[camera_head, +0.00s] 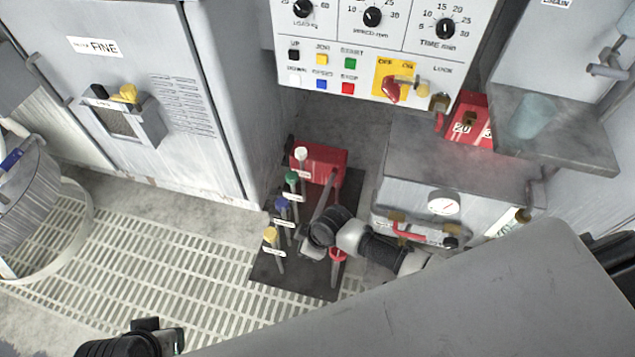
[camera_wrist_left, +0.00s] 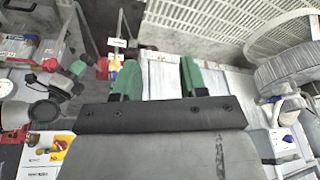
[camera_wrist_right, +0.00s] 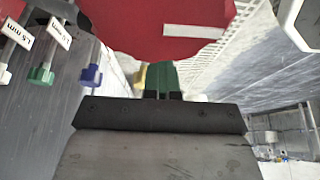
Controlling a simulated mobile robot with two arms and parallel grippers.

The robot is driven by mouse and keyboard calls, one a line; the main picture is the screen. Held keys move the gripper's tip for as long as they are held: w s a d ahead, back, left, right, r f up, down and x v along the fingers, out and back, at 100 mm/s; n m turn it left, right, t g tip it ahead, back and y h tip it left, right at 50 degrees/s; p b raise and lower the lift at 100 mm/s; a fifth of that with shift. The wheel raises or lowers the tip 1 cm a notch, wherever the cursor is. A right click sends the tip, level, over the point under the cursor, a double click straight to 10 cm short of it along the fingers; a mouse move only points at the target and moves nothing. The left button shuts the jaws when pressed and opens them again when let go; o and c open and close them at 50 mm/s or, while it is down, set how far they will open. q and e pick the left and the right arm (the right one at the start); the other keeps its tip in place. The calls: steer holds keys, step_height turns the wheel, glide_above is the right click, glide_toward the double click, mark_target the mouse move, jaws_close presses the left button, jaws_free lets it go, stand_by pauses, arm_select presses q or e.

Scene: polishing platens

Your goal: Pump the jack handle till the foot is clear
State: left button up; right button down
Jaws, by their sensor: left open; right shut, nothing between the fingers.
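The red jack body (camera_head: 320,160) stands on a dark mat beneath the control panel. A grey bar, apparently its handle, slopes down from it and is partly hidden by my right arm. My right gripper (camera_head: 309,250) is beside the bar, low over the mat; contact cannot be told. In the right wrist view its green fingers (camera_wrist_right: 162,78) are together and empty, with a large red part (camera_wrist_right: 160,28) close ahead. My left gripper (camera_head: 165,338) is at the bottom left, away from the jack; its green fingers (camera_wrist_left: 157,80) are apart and empty. I cannot make out the foot.
Several labelled gauges with white, green, blue and yellow knobs (camera_head: 283,203) stand along the mat's left side. A grey box with a dial (camera_head: 443,204) is close on the right. The control panel (camera_head: 400,45) is above.

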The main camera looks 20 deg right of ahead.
arm_select(q)
steer(key=shift+s+r, duration=0.15)
steer(key=shift+r, duration=0.05)
arm_select(e)
steer(key=shift+s+a+f, duration=0.25)
steer(key=shift+s+f, duration=0.25)
steer(key=shift+f, duration=0.05)
steer(key=shift+r, duration=0.15)
steer(key=shift+r+p, duration=0.2)
steer(key=shift+p, duration=0.1)
arm_select(q)
step_height(320, 180, down, 22)
steer(key=s+d+g+p, duration=0.1)
steer(key=s+p, duration=0.1)
steer(key=p, duration=0.5)
steer(key=shift+f+g, duration=0.2)
steer(key=shift+g, duration=0.1)
arm_select(e)
steer(key=w+v, duration=0.1)
steer(key=v, duration=1.2)
steer(key=shift+r, duration=0.15)
arm_select(q)
steer(key=shift+s, duration=0.1)
arm_select(e)
steer(key=shift+w+d, duration=0.1)
steer(key=shift+w, duration=0.05)
